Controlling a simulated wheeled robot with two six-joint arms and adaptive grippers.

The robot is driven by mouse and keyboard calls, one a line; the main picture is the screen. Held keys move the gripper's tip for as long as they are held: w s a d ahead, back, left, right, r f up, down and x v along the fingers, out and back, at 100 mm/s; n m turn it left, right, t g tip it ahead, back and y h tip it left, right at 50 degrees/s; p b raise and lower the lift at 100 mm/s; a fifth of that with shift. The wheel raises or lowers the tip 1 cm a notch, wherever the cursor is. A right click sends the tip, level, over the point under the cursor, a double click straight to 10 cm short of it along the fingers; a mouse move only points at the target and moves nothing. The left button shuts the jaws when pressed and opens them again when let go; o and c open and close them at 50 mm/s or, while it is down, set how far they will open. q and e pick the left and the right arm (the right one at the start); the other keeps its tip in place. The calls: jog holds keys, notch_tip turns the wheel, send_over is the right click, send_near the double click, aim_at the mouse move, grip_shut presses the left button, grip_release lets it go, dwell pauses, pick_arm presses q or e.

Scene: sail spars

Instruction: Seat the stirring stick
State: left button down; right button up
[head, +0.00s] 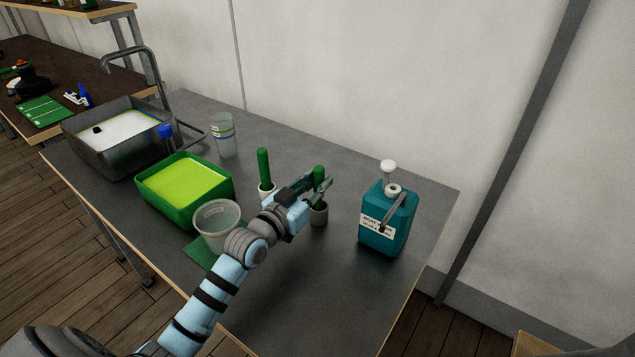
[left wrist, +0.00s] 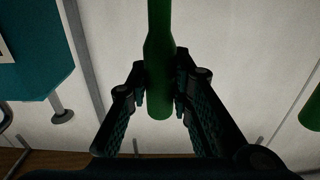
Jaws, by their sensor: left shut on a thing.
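My left gripper (head: 320,187) is shut on a green stirring stick (head: 319,171), whose top shows above the fingers. In the left wrist view the same stick (left wrist: 160,50) lies between the two fingertips (left wrist: 163,95), with its rounded end past them. A grey cup-like holder (head: 318,215) stands on the table directly below the gripper. The gripper hides the stretch between stick and holder, so I cannot tell whether the stick's lower end is inside. A second green stick (head: 263,162) stands upright in a white holder (head: 266,191) to the left. My right gripper is not in view.
A teal canister (head: 387,226) stands right of the gripper. A clear tub (head: 217,224), a green basin (head: 185,207), a clear cup (head: 222,134) and a sink (head: 110,140) are left. The table's front right (head: 320,290) is clear.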

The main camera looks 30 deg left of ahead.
pick_arm(q)
jog(key=c, duration=1.3)
grip_release()
jog(key=shift+c, duration=0.2)
jog(key=shift+s, duration=0.1)
jog(key=s+a, duration=0.1)
jog(key=s, duration=1)
jog(key=shift+s+a, duration=0.3)
jog(key=shift+s, duration=0.05)
